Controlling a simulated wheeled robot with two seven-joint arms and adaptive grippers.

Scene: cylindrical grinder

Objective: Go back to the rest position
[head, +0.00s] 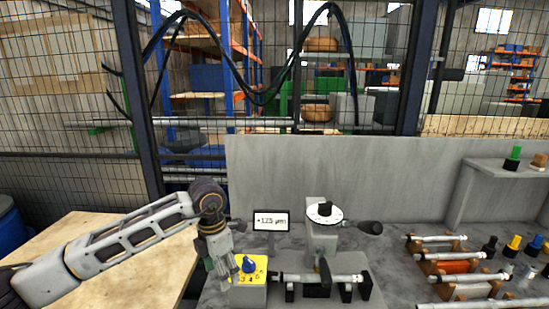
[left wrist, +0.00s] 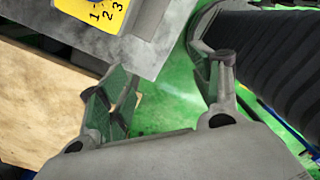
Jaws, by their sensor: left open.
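My left gripper (head: 226,272) hangs fingers down at the end of my left arm, just left of the yellow dial box (head: 248,271) with its blue knob. In the left wrist view my left gripper (left wrist: 165,95) is open, with nothing between its fingers and green floor beyond them. The yellow dial face also shows at the top of that view (left wrist: 95,12), apart from the fingers. My right gripper is in neither view.
A wooden table (head: 110,262) lies under my left arm. A display (head: 271,221) reads +125 µm beside a gauge stand (head: 322,235) on the grey bench. Racks with shafts (head: 450,262) and several coloured knobs stand at the right. A mesh fence (head: 75,120) closes off the back.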

